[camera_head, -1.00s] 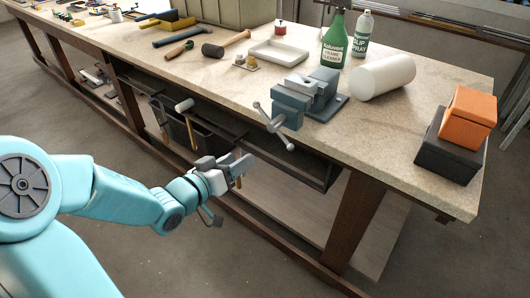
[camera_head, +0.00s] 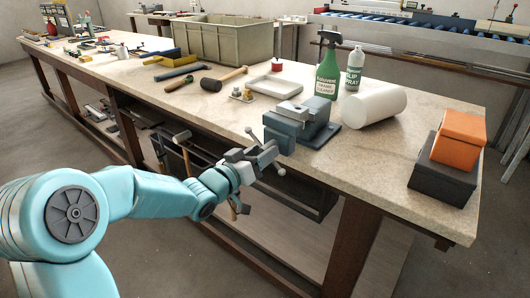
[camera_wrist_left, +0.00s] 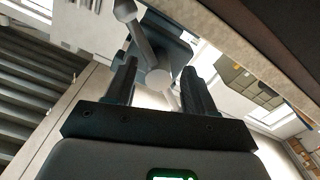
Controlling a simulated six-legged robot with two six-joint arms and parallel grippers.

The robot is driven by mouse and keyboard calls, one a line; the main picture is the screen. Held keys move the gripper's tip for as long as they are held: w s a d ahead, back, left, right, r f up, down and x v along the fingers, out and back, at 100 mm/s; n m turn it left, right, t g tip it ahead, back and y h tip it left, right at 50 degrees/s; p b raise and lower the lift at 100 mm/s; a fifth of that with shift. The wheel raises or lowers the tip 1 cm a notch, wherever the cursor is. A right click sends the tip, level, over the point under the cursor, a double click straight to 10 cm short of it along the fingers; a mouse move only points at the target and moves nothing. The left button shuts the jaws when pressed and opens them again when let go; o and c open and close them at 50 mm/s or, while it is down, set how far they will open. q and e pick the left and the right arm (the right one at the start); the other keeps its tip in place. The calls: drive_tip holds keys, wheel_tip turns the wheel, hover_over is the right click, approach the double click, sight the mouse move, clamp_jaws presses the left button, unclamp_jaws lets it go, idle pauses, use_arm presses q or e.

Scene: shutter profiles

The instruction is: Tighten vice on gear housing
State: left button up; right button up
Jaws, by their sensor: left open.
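The blue-grey vice (camera_head: 318,131) is mounted at the front edge of the workbench, in the middle of the head view. A lighter grey piece (camera_head: 292,110) shows at its jaws; I cannot tell whether it is the gear housing. The vice's bar handle (camera_head: 281,171) hangs on the front side, partly hidden by my left gripper (camera_head: 264,153). That gripper is open, right at the handle. In the left wrist view, the handle bar (camera_wrist_left: 140,38) and a round pale end (camera_wrist_left: 158,78) show between the spread fingers (camera_wrist_left: 160,84). Contact cannot be told. My right gripper is not in view.
Orange (camera_head: 461,138) and dark (camera_head: 443,174) boxes sit at the right end. A white tray (camera_head: 273,87) and hammers lie left.

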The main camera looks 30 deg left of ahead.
use_arm(q)
drive_tip(key=shift+w+d, duration=0.15)
drive_tip(key=shift+w, duration=0.75)
drive_tip(key=shift+s, duration=0.1)
clamp_jaws()
drive_tip(key=shift+f+m+b, duration=0.4)
drive_tip(key=shift+m+b, duration=0.1)
drive_tip(key=shift+b, duration=0.6)
drive_tip(key=shift+r+m+b, duration=0.15)
drive_tip(key=shift+m+b, duration=0.35)
drive_tip(key=shift+m, duration=0.1)
unclamp_jaws()
drive_tip(key=shift+r, duration=0.15)
